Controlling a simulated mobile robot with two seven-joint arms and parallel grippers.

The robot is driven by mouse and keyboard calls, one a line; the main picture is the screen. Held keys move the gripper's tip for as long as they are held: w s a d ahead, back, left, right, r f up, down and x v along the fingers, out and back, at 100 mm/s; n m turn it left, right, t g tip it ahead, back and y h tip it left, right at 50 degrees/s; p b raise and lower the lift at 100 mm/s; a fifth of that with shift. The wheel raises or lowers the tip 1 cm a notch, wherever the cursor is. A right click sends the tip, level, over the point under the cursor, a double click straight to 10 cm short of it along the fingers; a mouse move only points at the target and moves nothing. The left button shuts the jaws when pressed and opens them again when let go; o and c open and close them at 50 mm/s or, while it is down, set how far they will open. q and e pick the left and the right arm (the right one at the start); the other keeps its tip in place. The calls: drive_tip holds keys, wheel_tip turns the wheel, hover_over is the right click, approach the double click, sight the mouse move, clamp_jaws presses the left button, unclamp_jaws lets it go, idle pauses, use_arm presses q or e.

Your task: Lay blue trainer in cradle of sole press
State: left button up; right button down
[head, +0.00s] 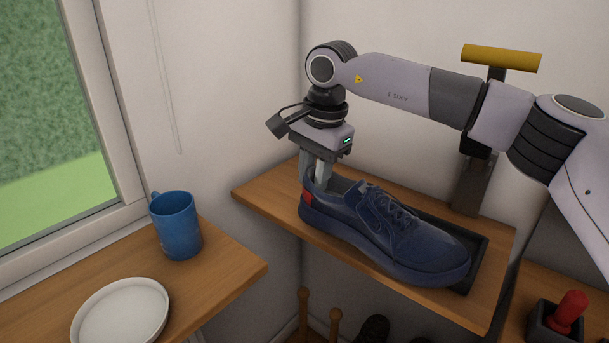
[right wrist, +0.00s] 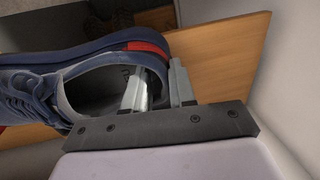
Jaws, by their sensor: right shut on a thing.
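The blue trainer (head: 385,232) is over the wooden bench in the head view, toe to the lower right, with a red heel patch. My right gripper (head: 318,180) points down at the heel end and is shut on the trainer's heel wall. In the right wrist view my right gripper (right wrist: 160,85) has one finger inside the opening of the trainer (right wrist: 75,75) and one outside. The sole press has a dark cradle tray (head: 478,262), mostly hidden under and behind the trainer. Its upright carries a yellow handle (head: 502,58). Whether the sole touches the tray, I cannot tell. My left gripper is not in view.
A blue mug (head: 175,225) and a white plate (head: 122,312) are on the wooden sill at left. A red-handled thing in a dark box (head: 569,318) is at lower right. Wooden pegs (head: 335,325) and dark footwear are below. The bench's left end (head: 265,190) is bare.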

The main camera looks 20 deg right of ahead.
drive_tip(key=w+d+f, duration=0.1)
drive_tip(key=w+d, duration=0.1)
drive_tip(key=d, duration=0.1)
drive_tip(key=w+d+f, duration=0.1)
drive_tip(key=d, duration=0.2)
drive_tip(key=w+d+f, duration=0.1)
drive_tip(key=w+d, duration=0.1)
drive_tip(key=d, duration=0.1)
drive_tip(key=shift+w+d+p, duration=0.3)
drive_tip(key=shift+d, duration=0.05)
drive_tip(key=shift+f, duration=0.9)
drive_tip(key=c, duration=0.8)
unclamp_jaws()
drive_tip(key=shift+d, duration=0.1)
drive_tip(key=shift+c, duration=0.2)
wheel_tip(320, 180, up, 7)
drive_tip(key=shift+s+d+b, duration=0.25)
drive_tip(key=shift+s+b, duration=0.2)
